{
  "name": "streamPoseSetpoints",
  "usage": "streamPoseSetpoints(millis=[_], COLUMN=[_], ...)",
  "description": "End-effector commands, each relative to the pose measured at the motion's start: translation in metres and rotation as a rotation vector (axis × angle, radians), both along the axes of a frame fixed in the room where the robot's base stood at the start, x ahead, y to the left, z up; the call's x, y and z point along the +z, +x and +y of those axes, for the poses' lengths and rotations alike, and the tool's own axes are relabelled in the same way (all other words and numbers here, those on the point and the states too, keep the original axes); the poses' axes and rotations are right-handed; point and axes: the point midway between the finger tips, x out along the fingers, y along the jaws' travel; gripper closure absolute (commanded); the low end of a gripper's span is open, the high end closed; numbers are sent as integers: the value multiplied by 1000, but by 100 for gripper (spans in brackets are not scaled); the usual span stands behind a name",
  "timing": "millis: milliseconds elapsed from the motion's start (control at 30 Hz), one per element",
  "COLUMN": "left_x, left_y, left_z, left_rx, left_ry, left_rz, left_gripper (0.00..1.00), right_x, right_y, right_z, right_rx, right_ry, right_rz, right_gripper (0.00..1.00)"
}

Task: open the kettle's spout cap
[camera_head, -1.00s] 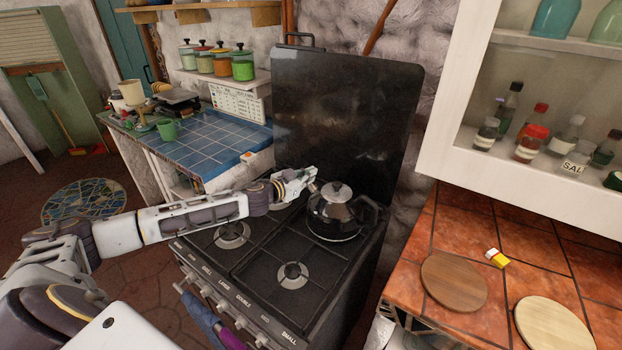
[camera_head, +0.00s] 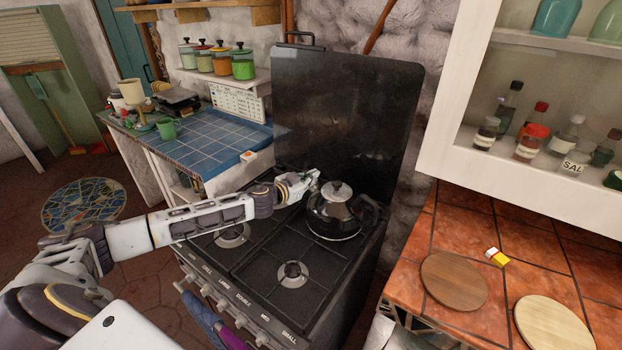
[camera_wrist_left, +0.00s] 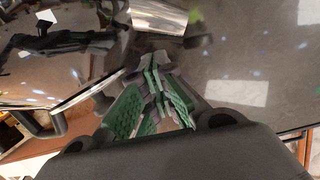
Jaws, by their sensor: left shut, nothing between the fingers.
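The kettle (camera_head: 334,222) is dark and glossy with a pale knob on its lid, and stands on the back right of the stove top. My left gripper (camera_head: 316,179) reaches in from the left and is at the kettle's upper left side. Its green-padded fingers are shut and empty in the left wrist view (camera_wrist_left: 156,88). I cannot tell whether the fingertips touch the kettle. The spout and its cap are too small and partly hidden by the gripper, so I cannot tell the cap's state. My right gripper is not in view.
The stove's black raised lid (camera_head: 345,115) stands close behind the kettle. A white wall cabinet (camera_head: 450,140) hangs to the right, above a tiled counter with round boards (camera_head: 454,281). The front burners (camera_head: 292,274) are empty.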

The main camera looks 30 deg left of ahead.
Motion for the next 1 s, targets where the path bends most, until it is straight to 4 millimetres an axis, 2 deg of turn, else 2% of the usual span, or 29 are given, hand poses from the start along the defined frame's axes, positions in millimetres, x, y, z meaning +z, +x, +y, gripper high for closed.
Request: streamPoseSetpoints(millis=[533, 1000], left_x=[-12, -16], left_y=[-2, -2], left_z=[-5, -6], left_rx=[2, 1], left_ry=[215, 230], left_rz=[-60, -64], left_gripper=[100, 100], right_x=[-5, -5], right_y=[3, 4], right_z=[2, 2], right_rx=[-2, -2], right_ry=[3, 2], right_rz=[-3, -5], right_gripper=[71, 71])
